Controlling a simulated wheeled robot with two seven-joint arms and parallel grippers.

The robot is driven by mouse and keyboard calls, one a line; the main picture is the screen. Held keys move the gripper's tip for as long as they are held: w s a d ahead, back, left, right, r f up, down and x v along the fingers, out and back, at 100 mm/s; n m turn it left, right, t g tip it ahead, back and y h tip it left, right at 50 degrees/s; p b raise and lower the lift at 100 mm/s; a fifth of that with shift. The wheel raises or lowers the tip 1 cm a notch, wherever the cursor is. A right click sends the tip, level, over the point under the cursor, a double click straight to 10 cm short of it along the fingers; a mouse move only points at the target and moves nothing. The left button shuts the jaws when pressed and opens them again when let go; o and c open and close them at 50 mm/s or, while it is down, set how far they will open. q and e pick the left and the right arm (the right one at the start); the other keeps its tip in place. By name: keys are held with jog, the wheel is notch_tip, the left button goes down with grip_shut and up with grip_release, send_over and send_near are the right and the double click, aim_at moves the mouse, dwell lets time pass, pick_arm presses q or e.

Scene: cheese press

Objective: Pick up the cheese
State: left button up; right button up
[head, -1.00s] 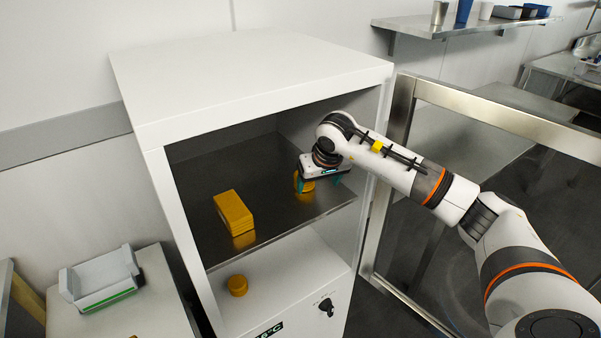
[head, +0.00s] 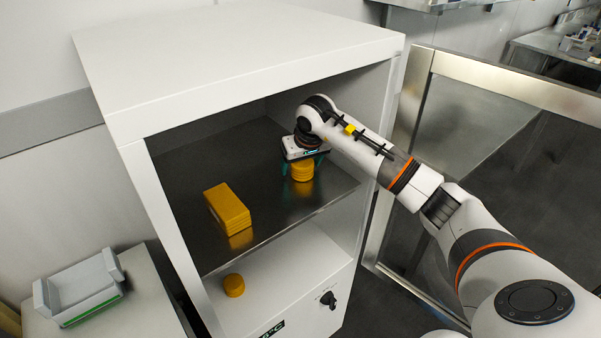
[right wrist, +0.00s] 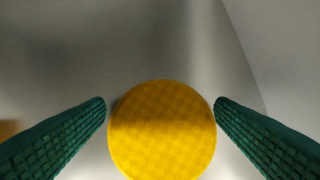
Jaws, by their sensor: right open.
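A round yellow cheese (head: 301,171) stands on the dark metal shelf inside the white cabinet, toward the right. My right gripper (head: 303,166) is above it, pointing down, with its green fingers on either side. In the right wrist view the round cheese (right wrist: 162,130) lies between the two open fingers, with narrow gaps showing at both sides. A rectangular yellow cheese block (head: 228,207) lies on the same shelf to the left. Another small round cheese (head: 234,285) sits on the lower white surface. My left gripper is not in view.
The white cabinet (head: 240,50) encloses the shelf (head: 200,150) with walls and a top. Its framed door (head: 500,85) stands open at the right, near my arm. A grey tray (head: 80,290) rests on a side table at left.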

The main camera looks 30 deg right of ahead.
jog(key=shift+s+r, duration=0.1)
jog(key=shift+r, duration=0.05)
jog(key=c, duration=1.1)
